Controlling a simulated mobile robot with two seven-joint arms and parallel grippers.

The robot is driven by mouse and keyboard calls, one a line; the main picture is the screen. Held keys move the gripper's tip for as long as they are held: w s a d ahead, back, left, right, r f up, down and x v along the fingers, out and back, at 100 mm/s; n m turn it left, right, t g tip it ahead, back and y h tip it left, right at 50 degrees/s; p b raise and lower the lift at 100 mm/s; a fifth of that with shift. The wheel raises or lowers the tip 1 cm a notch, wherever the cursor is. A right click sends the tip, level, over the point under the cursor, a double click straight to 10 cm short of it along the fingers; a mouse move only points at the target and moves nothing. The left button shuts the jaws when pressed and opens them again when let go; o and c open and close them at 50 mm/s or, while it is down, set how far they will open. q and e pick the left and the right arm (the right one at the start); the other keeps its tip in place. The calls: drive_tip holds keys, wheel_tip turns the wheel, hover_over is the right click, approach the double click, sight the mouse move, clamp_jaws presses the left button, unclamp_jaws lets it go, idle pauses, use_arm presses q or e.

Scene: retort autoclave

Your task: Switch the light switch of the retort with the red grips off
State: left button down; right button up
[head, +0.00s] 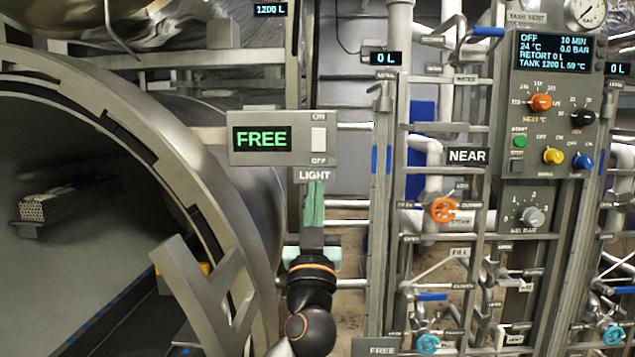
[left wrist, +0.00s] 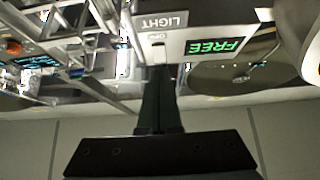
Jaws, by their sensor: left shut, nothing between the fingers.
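A grey switch box (head: 270,152) with a green FREE display (head: 262,139) is mounted beside the open retort (head: 205,190) at the left. Its white light switch (head: 319,139) sits between the ON and OFF marks, with the LIGHT label below. Which way the switch is tipped I cannot tell. My left gripper (head: 314,188) points up just below the LIGHT label, shut and empty. In the left wrist view its fingers (left wrist: 160,74) reach towards the box, which appears upside down (left wrist: 205,43). Contact with the box is not clear. I see no red grips. My right gripper is out of view.
A control panel (head: 545,105) with knobs and a lit display stands at the right. Pipes and a ladder-like frame with an orange valve wheel (head: 444,210) stand between. The retort's rim and an angled metal bracket (head: 195,290) are close left of my left arm.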

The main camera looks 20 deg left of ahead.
use_arm(q)
drive_tip(key=shift+s+d+f+b, duration=0.25)
drive_tip(key=shift+s+f, duration=0.35)
drive_tip(key=shift+f, duration=0.2)
drive_tip(key=shift+s+d+f+b, duration=0.1)
drive_tip(key=shift+s+f+b, duration=0.15)
drive_tip(key=shift+s+f, duration=0.4)
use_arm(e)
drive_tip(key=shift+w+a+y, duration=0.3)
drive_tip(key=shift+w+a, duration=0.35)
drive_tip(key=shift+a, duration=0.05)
use_arm(q)
drive_tip(key=shift+w+f, duration=0.1)
